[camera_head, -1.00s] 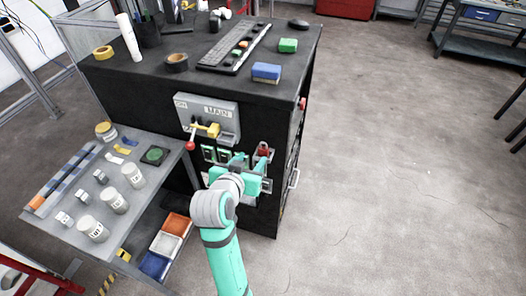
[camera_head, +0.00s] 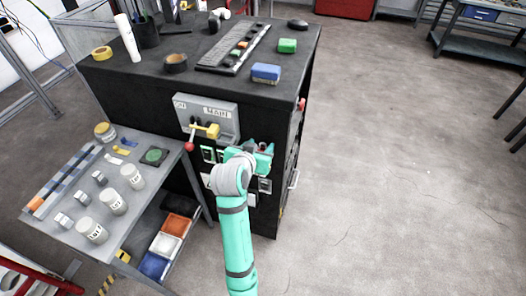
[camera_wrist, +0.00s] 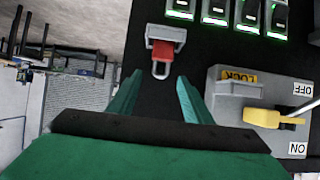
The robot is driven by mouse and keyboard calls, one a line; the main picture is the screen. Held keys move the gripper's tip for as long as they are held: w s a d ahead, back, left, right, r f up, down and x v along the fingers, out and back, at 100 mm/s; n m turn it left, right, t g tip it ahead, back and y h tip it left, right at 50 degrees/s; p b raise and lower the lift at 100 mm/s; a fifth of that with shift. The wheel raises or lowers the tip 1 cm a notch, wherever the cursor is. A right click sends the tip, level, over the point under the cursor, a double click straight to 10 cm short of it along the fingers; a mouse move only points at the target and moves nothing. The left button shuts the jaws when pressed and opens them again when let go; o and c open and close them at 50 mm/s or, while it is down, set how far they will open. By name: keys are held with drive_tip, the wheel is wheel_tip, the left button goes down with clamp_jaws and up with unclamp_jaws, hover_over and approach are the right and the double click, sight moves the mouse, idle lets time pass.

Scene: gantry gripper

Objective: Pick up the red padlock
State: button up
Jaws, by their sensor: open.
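The red padlock (camera_wrist: 163,54) shows in the wrist view, seated in a grey bracket on the dark cabinet face. Its grey shackle points down in the picture, toward my gripper. My gripper (camera_wrist: 159,82) is open and empty, with one green finger on each side of the padlock's line. The padlock lies just ahead of the fingertips, near the middle of the gap. I cannot tell the exact distance. In the head view my gripper (camera_head: 262,153) is at the cabinet front and hides the padlock.
A grey switch box (camera_head: 209,117) with a yellow handle is beside my gripper, with a red-knobbed lever. Green-lit switches (camera_wrist: 230,12) line the panel. A side table (camera_head: 70,225) with jars stands left.

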drive_tip(key=shift+x, duration=0.9)
drive_tip(key=shift+a, duration=0.15)
drive_tip(key=shift+s, duration=0.1)
clamp_jaws()
